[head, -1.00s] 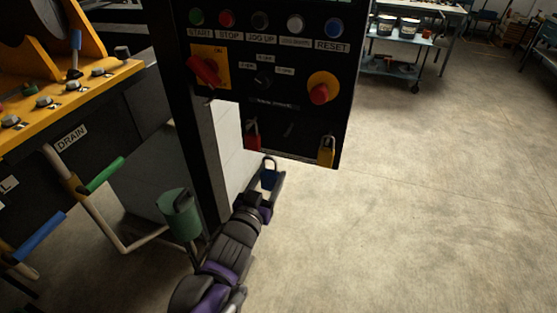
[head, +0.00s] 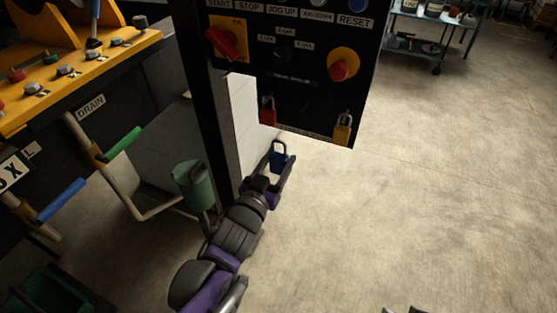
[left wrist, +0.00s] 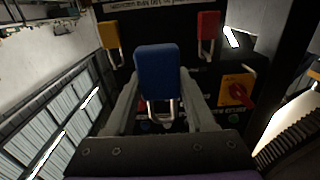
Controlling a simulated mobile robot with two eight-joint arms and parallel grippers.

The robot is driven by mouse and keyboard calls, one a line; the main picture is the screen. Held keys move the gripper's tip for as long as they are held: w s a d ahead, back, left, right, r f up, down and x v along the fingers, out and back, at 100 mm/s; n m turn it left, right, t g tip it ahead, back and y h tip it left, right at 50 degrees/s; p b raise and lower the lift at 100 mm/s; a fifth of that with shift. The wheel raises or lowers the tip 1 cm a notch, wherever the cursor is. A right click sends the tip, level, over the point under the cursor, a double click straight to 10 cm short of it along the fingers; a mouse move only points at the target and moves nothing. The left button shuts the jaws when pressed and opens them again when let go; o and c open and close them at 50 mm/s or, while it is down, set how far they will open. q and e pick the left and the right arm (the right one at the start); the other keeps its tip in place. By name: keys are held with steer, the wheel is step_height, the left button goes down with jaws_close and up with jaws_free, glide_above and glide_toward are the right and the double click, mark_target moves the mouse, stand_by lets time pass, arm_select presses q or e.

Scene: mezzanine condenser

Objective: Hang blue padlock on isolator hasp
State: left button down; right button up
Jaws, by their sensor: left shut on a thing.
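The blue padlock (head: 279,161) is in my left gripper (head: 277,178), below the lower edge of the black control panel (head: 305,110), shackle up. In the left wrist view the blue padlock (left wrist: 158,72) sits between the two fingers of my left gripper (left wrist: 160,108), which is shut on it. The isolator is a red rotary handle on a yellow plate (head: 239,28), above and left of the padlock. It also shows in the left wrist view (left wrist: 237,90). Its hasp is too small and dark to make out. Dark tips at the head view's bottom edge may be my right gripper (head: 406,310).
A red padlock (head: 268,110) and a yellow padlock (head: 342,128) hang low on the panel. A dark post (head: 215,130) and a green cylinder (head: 192,186) stand left of my left arm.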

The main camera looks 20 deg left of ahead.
arm_select(q)
steer(key=shift+r+p, duration=0.35)
steer(key=shift+r, duration=0.25)
arm_select(e)
steer(key=shift+w+r, duration=0.15)
steer(key=shift+r, duration=0.4)
arm_select(q)
steer(key=s+p, duration=0.2)
steer(key=s, duration=0.5)
steer(key=shift+s+r, duration=0.2)
arm_select(e)
steer(key=shift+w+r, duration=0.25)
steer(key=shift+r, duration=0.6)
steer(key=shift+w+r, duration=0.25)
steer(key=shift+r, duration=0.55)
arm_select(q)
steer(key=shift+a, duration=0.15)
